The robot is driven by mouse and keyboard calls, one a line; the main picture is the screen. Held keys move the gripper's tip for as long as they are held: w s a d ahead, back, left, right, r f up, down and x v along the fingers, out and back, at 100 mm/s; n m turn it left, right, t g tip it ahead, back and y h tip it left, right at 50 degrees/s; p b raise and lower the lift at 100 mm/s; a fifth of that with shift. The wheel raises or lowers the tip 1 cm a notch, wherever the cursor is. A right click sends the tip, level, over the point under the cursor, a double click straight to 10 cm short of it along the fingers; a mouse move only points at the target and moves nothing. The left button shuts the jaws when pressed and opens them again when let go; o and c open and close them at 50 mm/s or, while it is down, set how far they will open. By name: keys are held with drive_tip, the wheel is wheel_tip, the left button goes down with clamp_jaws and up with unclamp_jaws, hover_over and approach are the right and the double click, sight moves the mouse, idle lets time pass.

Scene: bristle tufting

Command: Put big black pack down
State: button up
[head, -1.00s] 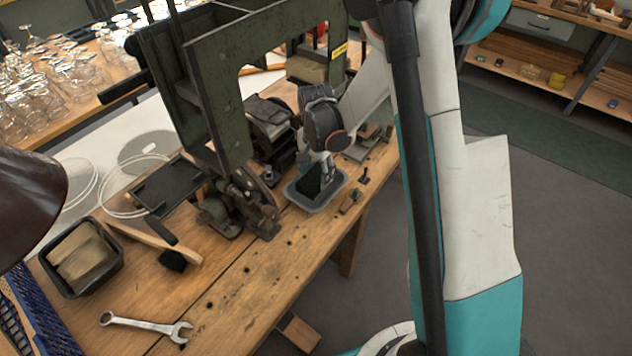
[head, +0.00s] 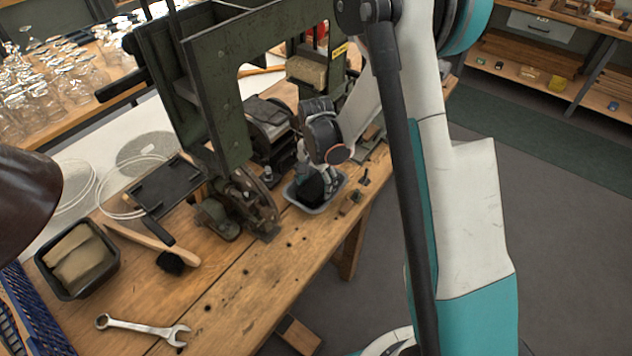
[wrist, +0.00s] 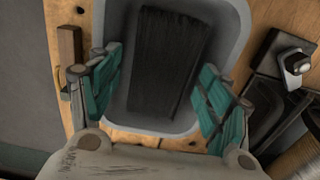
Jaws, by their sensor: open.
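The big black pack (wrist: 168,62) is a dark block of bristles. In the wrist view it lies within a grey tray (wrist: 240,20), with clear space between it and both fingers. My gripper (wrist: 160,95) is open, its teal-padded fingers to either side of the pack near the tray's near end. In the head view my gripper (head: 322,178) is over the tray (head: 343,182) at the bench's right edge, and the pack (head: 308,190) shows dark inside it, partly hidden by the gripper.
A green machine frame (head: 215,95) stands left of my arm, with a clamp-like mechanism (head: 240,205) beside the tray. A brush (head: 170,262), a wrench (head: 145,328) and a black bin (head: 78,260) lie on the near bench. A small wooden piece (wrist: 69,55) sits beside the tray.

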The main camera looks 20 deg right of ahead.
wheel_tip(320, 180, up, 12)
drive_tip(key=p, duration=0.4)
wheel_tip(320, 180, up, 14)
drive_tip(key=r+n+t, duration=0.1)
drive_tip(key=n+t, duration=0.2)
drive_tip(key=n, duration=0.2)
hover_over(316, 185)
drive_tip(key=s, duration=0.9)
drive_tip(key=s+r+n+t, duration=0.2)
drive_tip(key=s+n, duration=0.1)
drive_tip(key=s, duration=0.4)
drive_tip(key=s+r+n+t, duration=0.2)
drive_tip(key=s, duration=0.5)
drive_tip(key=shift+r+n, duration=0.3)
drive_tip(key=shift+n, duration=0.1)
